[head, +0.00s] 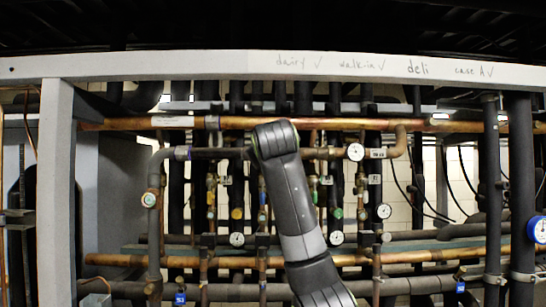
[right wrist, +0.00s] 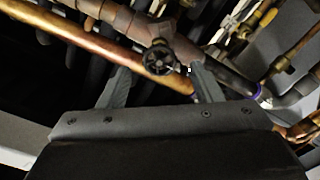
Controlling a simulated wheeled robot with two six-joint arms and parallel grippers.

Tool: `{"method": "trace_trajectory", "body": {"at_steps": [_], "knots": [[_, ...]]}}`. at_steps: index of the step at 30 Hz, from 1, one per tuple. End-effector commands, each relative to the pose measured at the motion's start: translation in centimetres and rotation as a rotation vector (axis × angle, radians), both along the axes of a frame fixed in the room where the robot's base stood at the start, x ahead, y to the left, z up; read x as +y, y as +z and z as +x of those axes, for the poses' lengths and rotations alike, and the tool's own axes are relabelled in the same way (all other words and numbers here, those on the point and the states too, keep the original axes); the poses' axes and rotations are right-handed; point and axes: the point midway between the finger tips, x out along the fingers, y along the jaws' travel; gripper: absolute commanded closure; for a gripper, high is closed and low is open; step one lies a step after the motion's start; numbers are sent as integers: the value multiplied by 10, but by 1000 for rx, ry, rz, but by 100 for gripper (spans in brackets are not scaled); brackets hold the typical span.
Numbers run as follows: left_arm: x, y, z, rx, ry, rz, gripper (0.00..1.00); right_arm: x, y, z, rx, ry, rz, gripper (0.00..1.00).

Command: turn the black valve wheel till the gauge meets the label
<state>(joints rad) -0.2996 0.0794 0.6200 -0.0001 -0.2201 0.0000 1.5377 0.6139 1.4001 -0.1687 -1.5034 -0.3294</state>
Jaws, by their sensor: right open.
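The black valve wheel (right wrist: 160,58) shows in the right wrist view, on a brown valve body among copper pipes. My right gripper (right wrist: 163,80) is open and empty, with one finger on each side of the wheel in the picture; I cannot tell whether either touches it. In the head view my right arm rises through the middle and hides its gripper; I cannot make out the wheel there. A white round gauge (head: 355,152) sits beside a pale label (head: 377,153) on the upper pipe. Its needle is too small to read. My left gripper is not in view.
Other dials include a white gauge (head: 384,211), another low gauge (head: 336,238) and a blue-rimmed gauge (head: 537,229) at far right. A grey frame beam (head: 200,66) with handwriting crosses the top. A grey post (head: 56,190) stands at left. Pipes crowd the rack.

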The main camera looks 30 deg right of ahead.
Motion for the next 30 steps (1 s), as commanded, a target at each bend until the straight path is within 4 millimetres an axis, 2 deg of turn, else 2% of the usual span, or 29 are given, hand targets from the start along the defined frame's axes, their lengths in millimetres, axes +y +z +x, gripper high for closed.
{"method": "trace_trajectory", "body": {"at_steps": [1, 6, 15, 21, 30], "knots": [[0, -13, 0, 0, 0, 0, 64, 7, -5, -10, -7, 3, -1, 41], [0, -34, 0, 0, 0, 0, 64, 27, -5, -44, -7, 2, 0, 41], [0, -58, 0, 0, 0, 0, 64, 58, -2, -93, -4, 1, 0, 41], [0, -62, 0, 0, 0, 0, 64, 65, -1, -106, -2, 0, 0, 41], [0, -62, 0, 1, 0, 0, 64, 65, 0, -107, -1, -1, 1, 41]]}}
